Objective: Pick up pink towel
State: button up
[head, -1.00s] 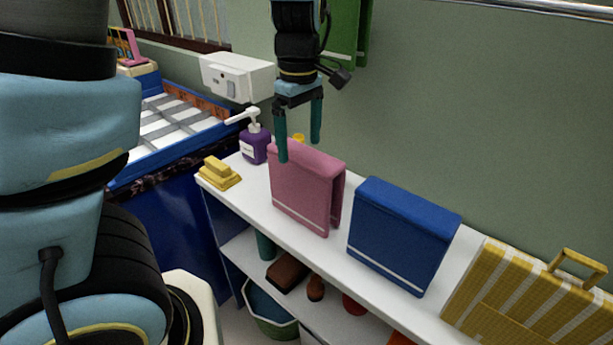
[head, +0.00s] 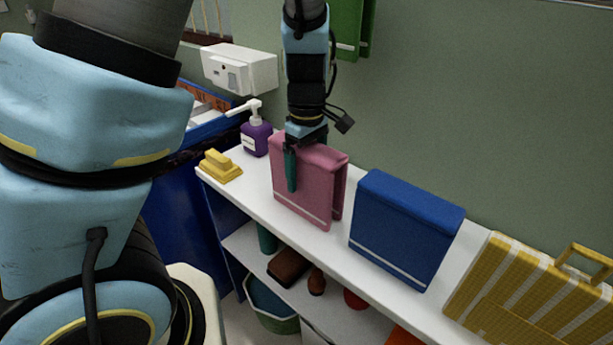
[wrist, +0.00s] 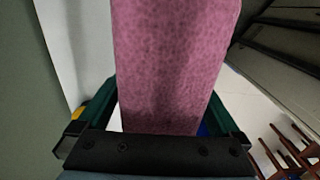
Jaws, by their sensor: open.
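The pink towel (head: 306,190) stands folded upright on the white shelf top, between the purple pump bottle and the blue towel. My gripper (head: 305,172) is lowered over it from above. One teal finger shows in front of the towel's near face; the other is hidden behind it in the head view. In the wrist view the pink towel (wrist: 170,65) fills the middle, and my gripper's (wrist: 158,118) fingers stand on either side of it. The fingers are open, with a gap visible beside the towel at the right.
A blue towel (head: 405,228) stands close to the right on the shelf (head: 340,247). A yellow striped bag (head: 525,292) is farther right. The purple pump bottle (head: 256,138) and a yellow block (head: 220,166) are at the left. A green towel (head: 350,25) hangs on the wall behind.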

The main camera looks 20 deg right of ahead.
jog(key=shift+f, duration=0.8)
jog(key=shift+c, duration=0.2)
jog(key=c, duration=1.3)
notch_tip(320, 180, up, 10)
jog(key=shift+r+p, duration=0.1)
jog(key=shift+p, duration=0.2)
